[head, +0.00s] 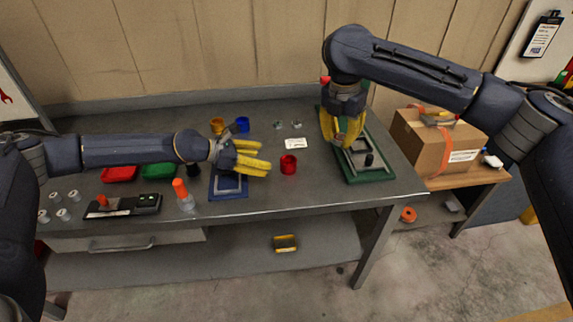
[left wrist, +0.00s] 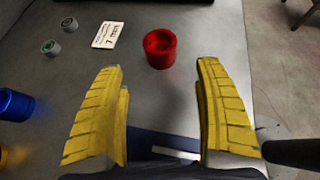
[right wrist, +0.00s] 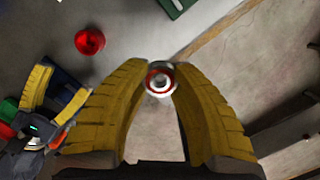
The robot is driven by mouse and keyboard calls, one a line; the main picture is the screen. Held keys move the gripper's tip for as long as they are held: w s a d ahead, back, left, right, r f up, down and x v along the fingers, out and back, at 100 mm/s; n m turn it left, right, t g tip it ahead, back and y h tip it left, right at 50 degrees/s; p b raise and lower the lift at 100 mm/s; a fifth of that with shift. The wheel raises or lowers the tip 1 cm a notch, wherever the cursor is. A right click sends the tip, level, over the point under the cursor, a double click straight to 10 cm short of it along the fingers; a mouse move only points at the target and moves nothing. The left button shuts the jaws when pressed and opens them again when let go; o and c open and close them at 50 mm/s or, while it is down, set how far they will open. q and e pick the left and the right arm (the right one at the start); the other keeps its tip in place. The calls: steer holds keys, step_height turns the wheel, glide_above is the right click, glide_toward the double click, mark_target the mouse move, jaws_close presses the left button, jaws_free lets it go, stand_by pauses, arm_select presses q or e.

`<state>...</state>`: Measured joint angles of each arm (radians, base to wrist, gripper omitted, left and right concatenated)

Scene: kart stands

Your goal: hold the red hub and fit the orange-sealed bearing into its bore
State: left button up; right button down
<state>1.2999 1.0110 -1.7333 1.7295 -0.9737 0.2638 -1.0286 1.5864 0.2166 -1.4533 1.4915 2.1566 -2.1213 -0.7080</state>
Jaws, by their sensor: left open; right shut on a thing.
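The red hub (head: 288,165) is a short cup standing upright on the grey bench, bore facing up. It also shows in the left wrist view (left wrist: 160,48) and the right wrist view (right wrist: 91,41). My left gripper (head: 265,161) is open and empty to the left of the hub; in its wrist view the hub lies beyond and between the fingertips, untouched. My right gripper (head: 345,138) is above the green tray, right of the hub. It is shut on a small bearing (right wrist: 160,79) with a reddish-orange seal ring around a pale centre. The fingers hide the bearing in the head view.
A blue hub (head: 242,124), an orange hub (head: 217,125) and two small grey bearings (left wrist: 50,47) stand at the back. A white card (head: 295,143) lies behind the red hub. The green tray (head: 380,176) is at right, the blue tray (head: 228,192) under my left gripper.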

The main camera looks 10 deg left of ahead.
arm_select(q)
steer(key=shift+x, duration=4.9)
steer(key=shift+c, duration=0.4)
steer(key=c, duration=0.7)
arm_select(e)
steer(key=w+a+f+n, duration=0.2)
steer(key=a+f+n, duration=0.2)
steer(key=f+n, duration=0.15)
steer(key=n+y, duration=0.1)
steer(key=n, duration=0.4)
glide_above(288, 160)
steer(key=s+d, duration=0.1)
steer(key=f, duration=0.6)
steer(key=shift+d, duration=0.2)
steer(key=shift+w+a+f+n+y, duration=0.15)
steer(key=shift+a+f+n+y, duration=0.15)
steer(key=shift+a+f+n, duration=0.2)
